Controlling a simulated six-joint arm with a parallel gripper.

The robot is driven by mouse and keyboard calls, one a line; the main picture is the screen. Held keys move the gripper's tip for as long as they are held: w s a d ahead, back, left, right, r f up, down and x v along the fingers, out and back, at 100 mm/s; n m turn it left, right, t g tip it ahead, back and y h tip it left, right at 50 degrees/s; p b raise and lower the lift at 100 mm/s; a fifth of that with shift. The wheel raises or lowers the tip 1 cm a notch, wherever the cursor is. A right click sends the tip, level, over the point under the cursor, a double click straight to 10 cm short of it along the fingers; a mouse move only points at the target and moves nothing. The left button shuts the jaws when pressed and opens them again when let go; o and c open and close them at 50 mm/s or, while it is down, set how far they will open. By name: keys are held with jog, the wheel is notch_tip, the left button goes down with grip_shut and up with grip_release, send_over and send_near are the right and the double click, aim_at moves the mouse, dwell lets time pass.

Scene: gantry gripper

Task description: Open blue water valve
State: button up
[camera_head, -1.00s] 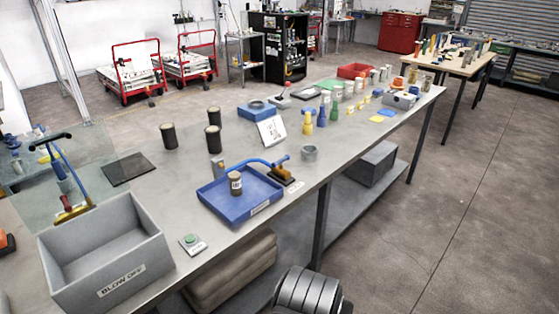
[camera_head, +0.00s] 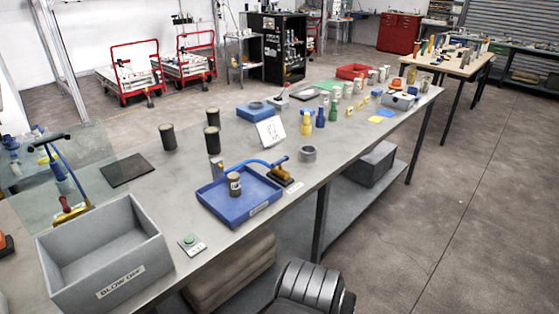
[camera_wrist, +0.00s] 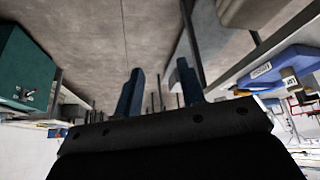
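I cannot pick out the blue water valve for certain. A curved blue bar with a brass end (camera_head: 262,163) lies by the blue tray (camera_head: 217,204) in the head view. A blue upright piece with a black T-handle (camera_head: 58,168) and a brass and red base stands at the left end. My gripper (camera_wrist: 158,82) shows in the wrist view, with two blue fingers apart and only floor seen between them. It is outside the head view, where my dark ribbed arm shows at the bottom edge, in front of the bench.
A grey open bin (camera_head: 105,250) stands at the bench's near left, with a green button (camera_head: 189,240) beside it. A small jar (camera_head: 234,184) stands in the tray. Black cylinders (camera_head: 168,137) stand behind. The wrist view also shows a teal box (camera_wrist: 22,62). Floor to the right is clear.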

jog(key=w+d+r+n+t+h, duration=0.15)
jog(key=w+d+r+n, duration=0.25)
jog(key=w+d+r, duration=0.4)
jog(key=w+d+r+n+t+h, duration=0.1)
jog(key=w+d+r+n+h, duration=0.25)
jog(key=w+d+r, duration=0.5)
jog(key=m+g+y, duration=0.3)
jog(key=m+y, duration=0.3)
jog(key=m, duration=0.7)
send_over(279, 161)
jog(key=s+a, duration=0.3)
jog(key=s, duration=0.4)
notch_tip(279, 161, down, 5)
jog(key=shift+n, duration=0.25)
jog(key=x, duration=1.7)
jog(key=shift+s+d+f, duration=0.1)
jog(key=shift+d, duration=0.2)
grip_shut()
